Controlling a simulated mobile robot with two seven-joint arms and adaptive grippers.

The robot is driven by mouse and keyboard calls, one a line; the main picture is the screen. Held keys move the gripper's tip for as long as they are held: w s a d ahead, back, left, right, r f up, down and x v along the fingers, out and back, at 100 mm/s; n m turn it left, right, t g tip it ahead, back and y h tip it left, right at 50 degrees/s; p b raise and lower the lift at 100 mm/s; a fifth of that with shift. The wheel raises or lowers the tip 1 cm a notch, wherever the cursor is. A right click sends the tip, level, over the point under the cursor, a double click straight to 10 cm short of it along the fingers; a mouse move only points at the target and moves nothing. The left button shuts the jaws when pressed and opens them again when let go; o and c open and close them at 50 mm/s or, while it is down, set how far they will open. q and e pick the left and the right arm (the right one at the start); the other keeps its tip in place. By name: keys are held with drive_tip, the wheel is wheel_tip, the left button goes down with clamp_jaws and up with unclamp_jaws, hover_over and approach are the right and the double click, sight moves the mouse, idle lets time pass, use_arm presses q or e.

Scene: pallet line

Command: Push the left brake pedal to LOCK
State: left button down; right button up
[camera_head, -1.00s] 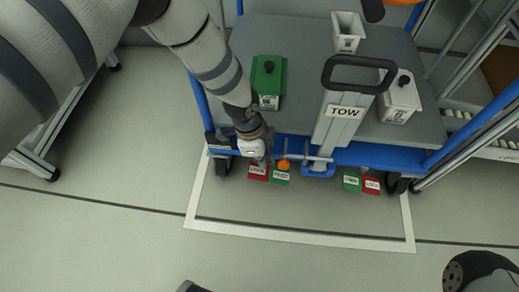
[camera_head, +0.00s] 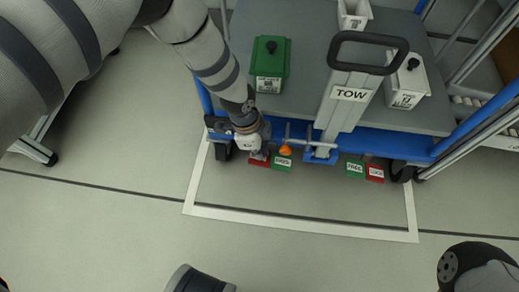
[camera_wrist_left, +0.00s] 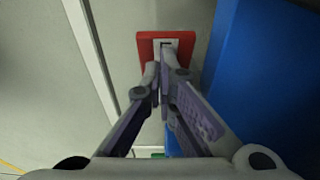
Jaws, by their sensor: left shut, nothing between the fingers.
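The left brake pedal has a red plate (camera_head: 259,161), partly hidden by my gripper, and a green plate (camera_head: 282,163) to its right, under the front of the blue cart. My left gripper (camera_head: 260,153) is shut and empty, pointing down at the red plate. In the left wrist view the fingertips (camera_wrist_left: 161,68) overlap the red plate (camera_wrist_left: 146,46) and cover part of its white label. I cannot tell whether they touch it. The right brake pedal shows a green plate (camera_head: 355,169) and a red plate (camera_head: 375,173). My right gripper is not in view.
The cart's grey deck (camera_head: 310,75) carries a green box (camera_head: 270,65) and white boxes (camera_head: 408,85). A TOW handle (camera_head: 345,105) stands at its front middle. An orange knob (camera_head: 285,150) sits near my gripper. The floor in front, inside the white outline (camera_head: 300,228), is clear.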

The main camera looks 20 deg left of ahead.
use_arm(q)
drive_tip(key=shift+s+a+f, duration=0.15)
drive_tip(key=shift+a+f, duration=0.2)
drive_tip(key=shift+a, duration=0.05)
idle(0.6)
drive_tip(key=shift+a+f, duration=0.1)
drive_tip(key=shift+s+a+f+b, duration=0.15)
drive_tip(key=shift+a+f+b, duration=0.15)
drive_tip(key=shift+a+f, duration=0.25)
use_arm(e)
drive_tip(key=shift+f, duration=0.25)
use_arm(q)
drive_tip(key=shift+d+f, duration=0.1)
